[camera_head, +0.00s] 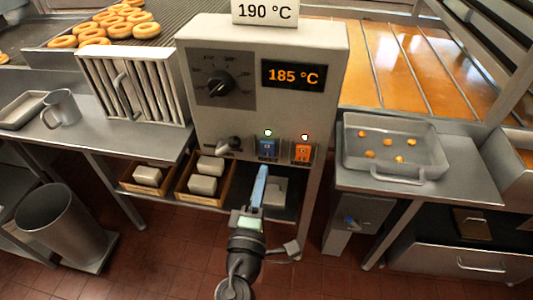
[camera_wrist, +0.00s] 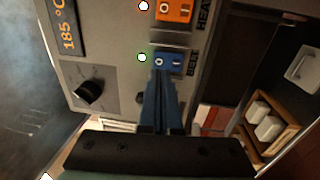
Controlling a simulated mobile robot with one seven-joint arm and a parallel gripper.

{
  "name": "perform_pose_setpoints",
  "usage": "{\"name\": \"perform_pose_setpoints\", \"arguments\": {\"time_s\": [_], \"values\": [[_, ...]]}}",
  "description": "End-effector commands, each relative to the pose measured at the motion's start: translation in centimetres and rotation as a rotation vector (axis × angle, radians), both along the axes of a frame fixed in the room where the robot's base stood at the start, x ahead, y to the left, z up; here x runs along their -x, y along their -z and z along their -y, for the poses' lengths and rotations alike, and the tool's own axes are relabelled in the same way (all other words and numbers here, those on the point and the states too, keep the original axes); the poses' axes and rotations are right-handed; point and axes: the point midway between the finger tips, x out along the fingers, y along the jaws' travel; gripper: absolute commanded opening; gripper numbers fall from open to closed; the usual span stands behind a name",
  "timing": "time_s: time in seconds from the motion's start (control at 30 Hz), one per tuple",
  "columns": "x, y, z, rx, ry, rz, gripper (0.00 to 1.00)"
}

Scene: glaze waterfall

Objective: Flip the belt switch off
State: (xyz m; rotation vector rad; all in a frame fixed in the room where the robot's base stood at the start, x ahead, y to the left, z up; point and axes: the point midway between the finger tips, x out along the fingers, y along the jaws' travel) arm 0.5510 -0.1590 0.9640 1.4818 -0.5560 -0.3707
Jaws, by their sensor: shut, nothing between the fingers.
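The blue belt switch (camera_head: 268,149) sits low on the front of the grey control box, with a lit green lamp above it. In the wrist view the blue switch (camera_wrist: 167,62) has O and I marks and the label BELT beside it. My gripper (camera_head: 261,172) points up at the panel just below the blue switch. In the wrist view its blue fingers (camera_wrist: 158,82) are together and empty, with their tips at the switch's edge. I cannot tell whether they touch it. The fingers hide part of the panel.
An orange heater switch (camera_head: 303,151) with a pale lit lamp is close to the right. A dark lever or knob (camera_head: 229,144) is to the left. A dial (camera_head: 219,84) and a 185 °C display (camera_head: 294,75) are above. A metal tray (camera_head: 392,147) stands right.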

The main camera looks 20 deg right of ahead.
Motion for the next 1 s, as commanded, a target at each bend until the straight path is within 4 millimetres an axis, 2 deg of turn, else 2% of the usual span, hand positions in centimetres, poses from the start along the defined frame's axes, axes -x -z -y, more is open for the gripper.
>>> {"name": "perform_pose_setpoints", "arguments": {"time_s": [0.1,0.33,0.8,1.0], "values": [[-1.9,-0.5,1.3,-0.001,0.001,0.002,0.00],[-4.0,-0.6,2.7,0.000,0.000,0.000,0.00],[-4.4,-0.6,3.0,0.000,-0.001,-0.001,0.00],[-4.8,-1.5,3.2,-0.022,-0.001,-0.033,0.00]]}}
